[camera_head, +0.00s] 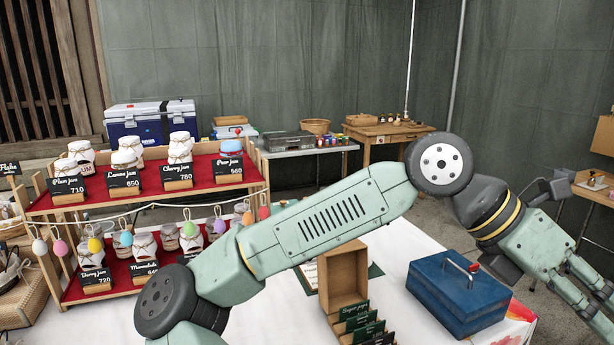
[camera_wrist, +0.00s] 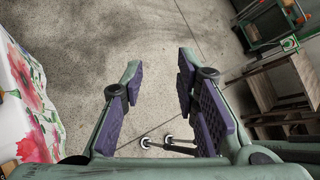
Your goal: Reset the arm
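My arm stretches across the head view from lower left to the right, in front of the stall table. My gripper (camera_head: 598,303) hangs past the table's right side, pointing down and to the right. In the wrist view my gripper (camera_wrist: 160,64) is open, with its two purple-padded fingers wide apart.
A blue cash box (camera_head: 458,291) and a wooden card box (camera_head: 342,275) stand on the white table (camera_head: 415,237) below my arm. A red-lined jam rack (camera_head: 105,203) is at left. Wooden shelving (camera_wrist: 285,90) stands right in the wrist view.

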